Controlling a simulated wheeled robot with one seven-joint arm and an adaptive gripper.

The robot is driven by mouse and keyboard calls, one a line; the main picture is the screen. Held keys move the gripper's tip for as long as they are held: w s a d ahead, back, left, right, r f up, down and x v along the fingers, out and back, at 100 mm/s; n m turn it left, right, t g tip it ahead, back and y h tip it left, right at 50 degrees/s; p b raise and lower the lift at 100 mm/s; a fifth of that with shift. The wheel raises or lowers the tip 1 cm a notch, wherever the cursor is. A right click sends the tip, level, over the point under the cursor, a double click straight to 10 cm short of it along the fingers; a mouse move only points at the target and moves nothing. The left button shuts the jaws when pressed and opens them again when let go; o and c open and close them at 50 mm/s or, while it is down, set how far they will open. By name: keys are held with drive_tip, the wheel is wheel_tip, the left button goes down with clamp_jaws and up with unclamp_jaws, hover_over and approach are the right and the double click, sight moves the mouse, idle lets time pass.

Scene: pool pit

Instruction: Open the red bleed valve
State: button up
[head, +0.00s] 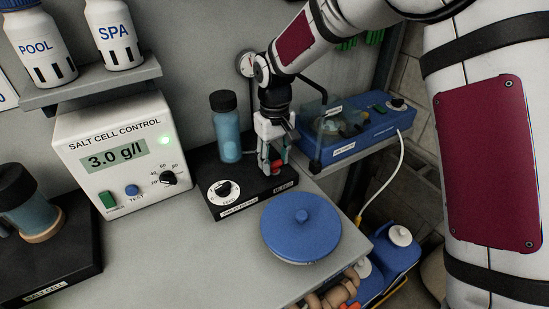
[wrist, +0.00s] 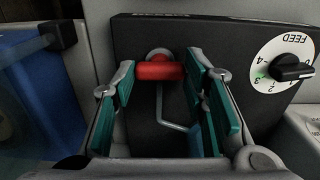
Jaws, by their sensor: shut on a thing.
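The red bleed valve (wrist: 160,71) is a short red handle on the face of a black unit (wrist: 215,28). In the wrist view the handle lies crosswise between the two green-padded fingers. My gripper (wrist: 161,74) is shut on it, with one finger on each side. In the head view my gripper (head: 270,167) points down at the front right of the black unit (head: 232,196). Only a small part of the red handle (head: 277,167) shows there, and the fingers hide the rest.
A feed dial (wrist: 283,64) is beside the valve on the same unit. A clear blue cylinder (head: 228,135) stands behind it. A blue case (head: 356,137) is close on the right. A round blue lid (head: 301,226) lies in front on the grey counter.

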drive_tip(key=o, duration=1.2)
drive_tip(key=shift+c, duration=0.2)
wheel_tip(320, 180, up, 12)
drive_tip(key=s+d+r+m+t, duration=0.2)
drive_tip(key=s+d+r+m, duration=0.1)
drive_tip(key=s+d+r, duration=0.8)
drive_tip(key=s+d+f+m+t, duration=0.1)
drive_tip(key=s+d+f+m, duration=0.1)
drive_tip(key=s+d, duration=0.4)
drive_tip(key=s+d+f+m+t, duration=0.1)
drive_tip(key=s+d, duration=0.4)
drive_tip(key=s, duration=0.7)
drive_tip(key=shift+s+d+f+m, duration=0.35)
drive_tip(key=shift+f+m, duration=0.15)
drive_tip(key=shift+f, duration=0.3)
